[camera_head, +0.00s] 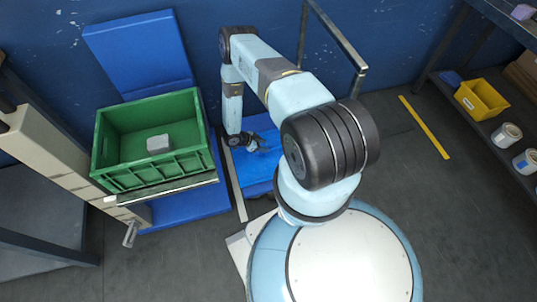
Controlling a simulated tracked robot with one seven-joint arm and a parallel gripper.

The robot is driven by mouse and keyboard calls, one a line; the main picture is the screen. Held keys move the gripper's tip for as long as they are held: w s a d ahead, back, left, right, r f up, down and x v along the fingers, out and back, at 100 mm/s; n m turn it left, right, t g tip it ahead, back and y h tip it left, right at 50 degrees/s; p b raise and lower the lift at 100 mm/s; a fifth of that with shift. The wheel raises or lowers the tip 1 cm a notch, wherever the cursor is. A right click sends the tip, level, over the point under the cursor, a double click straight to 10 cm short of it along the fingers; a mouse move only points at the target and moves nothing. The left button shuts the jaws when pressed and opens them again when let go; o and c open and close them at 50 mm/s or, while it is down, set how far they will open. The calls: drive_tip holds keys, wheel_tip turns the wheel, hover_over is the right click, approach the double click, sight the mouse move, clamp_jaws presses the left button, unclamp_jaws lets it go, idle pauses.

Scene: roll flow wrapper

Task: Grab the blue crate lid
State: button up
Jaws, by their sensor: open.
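A bright blue flat panel (256,173), which looks like the crate lid, lies to the right of the green crate, inside a grey-edged frame. My arm partly hides its right side. My gripper (265,146) hangs over the upper part of this panel with its fingers open and pointing right. I see nothing between the fingers. I cannot tell whether they touch the panel or hover just above it.
A green crate (115,145) holding a small grey block (158,144) stands at the left. A darker blue board (140,50) rises behind it. A metal rail (335,35) stands behind my arm. A shelf at right holds a yellow bin (481,98) and cans (507,134).

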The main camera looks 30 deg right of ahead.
sight(272, 149)
drive_tip(key=shift+x, duration=1.2)
drive_tip(key=x, duration=0.4)
drive_tip(key=shift+s+a, duration=0.1)
drive_tip(key=shift+s, duration=0.15)
drive_tip(key=shift+d+f, duration=0.35)
clamp_jaws()
